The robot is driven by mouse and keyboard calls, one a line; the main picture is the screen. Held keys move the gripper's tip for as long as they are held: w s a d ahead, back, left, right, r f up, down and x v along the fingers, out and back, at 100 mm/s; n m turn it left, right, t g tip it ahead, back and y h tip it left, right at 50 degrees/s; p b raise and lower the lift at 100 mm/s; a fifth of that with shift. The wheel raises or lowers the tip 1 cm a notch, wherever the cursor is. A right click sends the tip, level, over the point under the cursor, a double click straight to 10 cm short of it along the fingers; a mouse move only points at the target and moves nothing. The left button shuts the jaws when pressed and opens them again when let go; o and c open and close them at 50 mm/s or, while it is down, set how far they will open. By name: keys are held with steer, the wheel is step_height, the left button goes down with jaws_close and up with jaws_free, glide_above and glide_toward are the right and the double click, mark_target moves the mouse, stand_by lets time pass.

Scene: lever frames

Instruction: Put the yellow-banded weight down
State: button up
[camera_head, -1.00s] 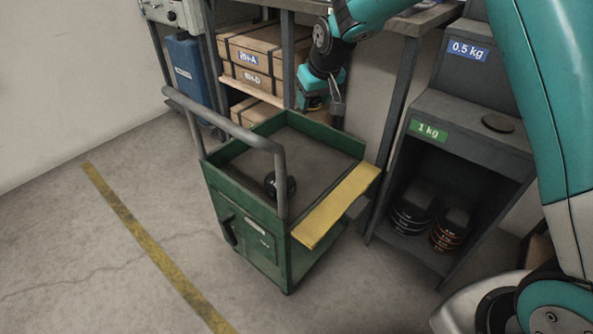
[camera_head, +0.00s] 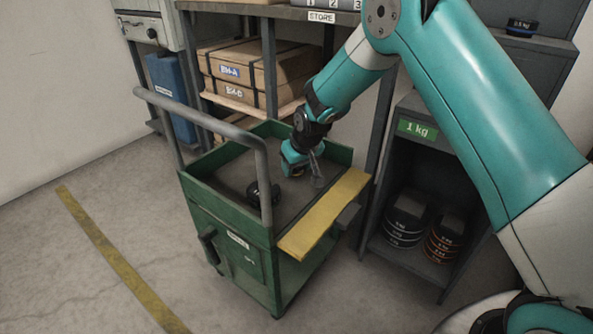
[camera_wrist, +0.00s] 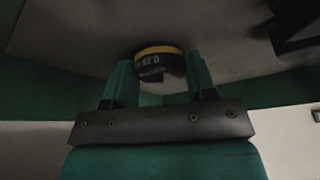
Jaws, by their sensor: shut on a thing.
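The yellow-banded weight (camera_wrist: 158,60) shows in the wrist view as a dark round piece with a yellow band and partly legible white lettering. It sits between the two green fingers of my gripper (camera_wrist: 160,74), which is shut on it. In the head view my gripper (camera_head: 312,180) is inside the green cart's (camera_head: 232,215) top tray, toward its right side. The weight cannot be made out there, and I cannot tell whether it touches the tray floor.
A round black object (camera_head: 262,194) lies in the tray left of my gripper. The cart has a grey handle (camera_head: 205,120) and a yellow side ledge (camera_head: 325,215). Stacked weights (camera_head: 405,220) fill a cabinet at right. Boxes (camera_head: 245,72) stand on the shelf behind.

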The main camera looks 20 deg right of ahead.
steer(key=shift+f, duration=0.15)
steer(key=o, duration=1.1)
steer(key=shift+c, duration=0.2)
steer(key=p+v, duration=0.5)
steer(key=v, duration=0.7)
steer(key=s+a+r+n+g+y, duration=0.15)
steer(key=s+a+r, duration=0.25)
steer(key=s+r, duration=0.75)
steer(key=s+a+r+n+g+y, duration=0.1)
steer(key=s, duration=1)
steer(key=s+a+r+n+g, duration=0.1)
steer(key=s+r+n, duration=0.1)
steer(key=s, duration=1)
steer(key=shift+r+g+y, duration=0.25)
steer(key=shift+g+y, duration=0.1)
